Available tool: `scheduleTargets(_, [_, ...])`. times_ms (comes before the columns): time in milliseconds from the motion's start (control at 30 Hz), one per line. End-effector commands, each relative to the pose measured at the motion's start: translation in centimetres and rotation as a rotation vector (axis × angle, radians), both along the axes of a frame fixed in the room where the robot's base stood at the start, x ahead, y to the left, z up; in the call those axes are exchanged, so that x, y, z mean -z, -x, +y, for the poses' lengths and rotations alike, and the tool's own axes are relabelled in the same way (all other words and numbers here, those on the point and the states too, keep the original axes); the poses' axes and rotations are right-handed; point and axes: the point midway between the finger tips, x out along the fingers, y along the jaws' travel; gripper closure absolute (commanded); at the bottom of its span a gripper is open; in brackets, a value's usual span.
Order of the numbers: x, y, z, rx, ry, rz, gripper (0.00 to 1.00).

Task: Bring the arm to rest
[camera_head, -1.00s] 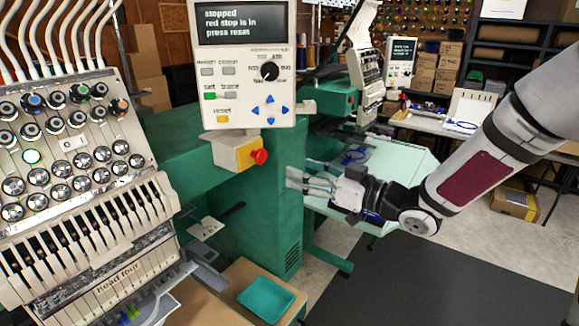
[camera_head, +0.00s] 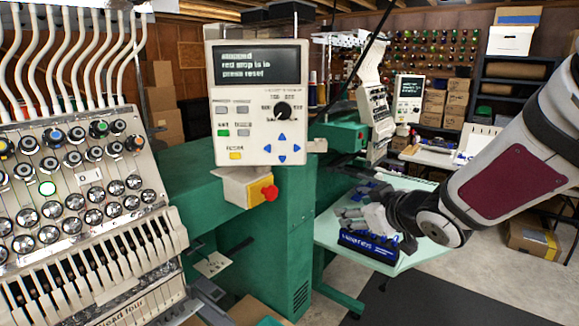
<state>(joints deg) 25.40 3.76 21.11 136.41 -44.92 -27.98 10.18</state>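My arm comes in from the right edge. My gripper (camera_head: 352,217) is at its end, over the pale green table of the machine, to the right of the control panel (camera_head: 258,103) and the red stop button (camera_head: 269,192). The gripper is small and partly blurred against the table, and I cannot tell whether its fingers are apart. A dark blue box-like thing with white lettering (camera_head: 368,246) shows just below it; I cannot tell whether they touch. The panel screen reads "stopped, red stop is in, press reset", somewhat blurred.
The embroidery head (camera_head: 85,200) with knobs and white tubes fills the left. The green machine body (camera_head: 268,250) stands in the middle. A second machine (camera_head: 372,110), thread wall (camera_head: 440,60), shelves and cardboard boxes (camera_head: 532,240) are behind. Dark mat (camera_head: 430,300) lies at the lower right.

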Motion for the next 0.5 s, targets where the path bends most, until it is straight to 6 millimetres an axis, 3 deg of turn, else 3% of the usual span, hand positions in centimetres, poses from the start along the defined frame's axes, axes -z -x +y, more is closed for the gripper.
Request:
scheduleTargets(167, [-2.9,4.2,-4.2,0.247,0.111,0.089,0.48])
scheduleTargets(300, [-4.4,9.3,-6.5,0.412,0.115,0.188,0.48])
scheduleTargets(500, [-4.9,18.4,-6.9,0.556,0.021,0.375,0.48])
